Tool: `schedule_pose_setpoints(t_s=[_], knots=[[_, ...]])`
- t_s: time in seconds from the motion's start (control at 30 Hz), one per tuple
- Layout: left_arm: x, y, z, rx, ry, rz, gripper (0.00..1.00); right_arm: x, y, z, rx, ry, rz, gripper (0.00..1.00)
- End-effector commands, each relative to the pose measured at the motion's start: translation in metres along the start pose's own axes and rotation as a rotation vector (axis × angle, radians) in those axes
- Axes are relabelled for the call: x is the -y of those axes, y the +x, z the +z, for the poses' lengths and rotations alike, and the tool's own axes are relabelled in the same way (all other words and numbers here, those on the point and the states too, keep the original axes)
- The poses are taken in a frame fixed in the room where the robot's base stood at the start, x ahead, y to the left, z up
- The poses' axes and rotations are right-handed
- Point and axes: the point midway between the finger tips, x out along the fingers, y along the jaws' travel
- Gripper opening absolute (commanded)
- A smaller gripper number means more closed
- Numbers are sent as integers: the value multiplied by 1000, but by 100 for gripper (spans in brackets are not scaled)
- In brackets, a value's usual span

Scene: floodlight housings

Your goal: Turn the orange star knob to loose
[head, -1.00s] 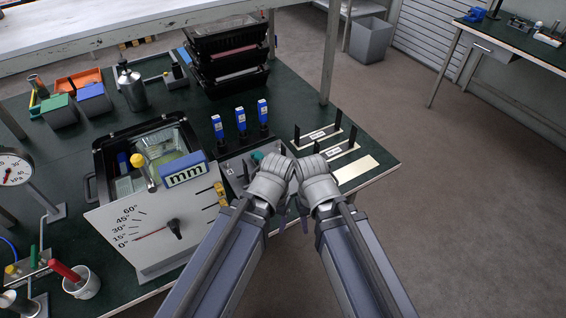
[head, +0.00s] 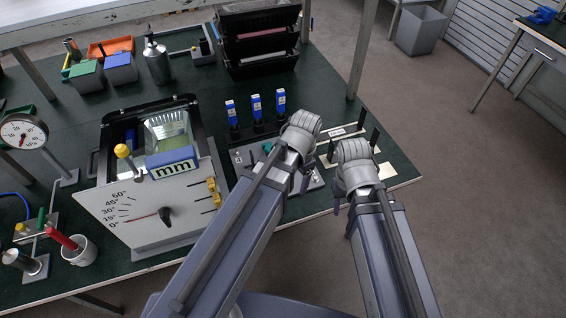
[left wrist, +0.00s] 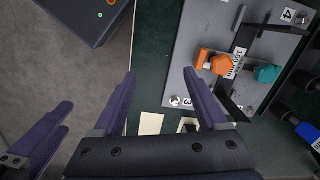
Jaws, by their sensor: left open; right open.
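In the left wrist view the orange star knob (left wrist: 222,66) sits on a grey plate (left wrist: 186,78), with a further orange part left of it and a "100 mm" label beside it. A teal knob (left wrist: 266,74) is to its right. My left gripper (left wrist: 162,82) is open and empty; its right finger is close to the orange part, and I cannot tell whether they touch. In the head view my left gripper (head: 304,184) is over the plate and hides the orange knob. My right gripper (head: 338,200) is open at the bench's front edge.
Three blue-tagged posts (head: 256,108) stand behind the plate. The angle-dial housing (head: 150,210) with a "mm" block is to the left. Pale labelled strips and black uprights (head: 375,138) are at the right. Black crates (head: 262,45) stand at the back.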

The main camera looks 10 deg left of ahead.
Motion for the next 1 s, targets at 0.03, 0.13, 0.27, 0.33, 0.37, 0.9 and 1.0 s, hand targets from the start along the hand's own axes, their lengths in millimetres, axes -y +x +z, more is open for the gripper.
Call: schedule_pose_setpoints(t_s=[0.03,0.13,0.27,0.33,0.37,0.9,1.0], knots=[[9,-1,-4,-3,30,3,75,0,-1,0,0,0,0,50],[24,-2,-8,-12,110,9,75,0,-3,0,0,0,0,50],[47,-4,-12,-25,230,14,75,0,-5,0,0,0,0,50],[62,-5,-14,-34,302,16,75,-1,-7,0,0,0,0,50],[69,-6,-15,-38,334,17,75,-1,-7,0,0,0,0,50],[114,-6,-16,-69,590,15,75,-1,-9,0,0,0,0,50],[114,-2,-16,-68,589,15,75,0,-5,0,0,0,0,50]])
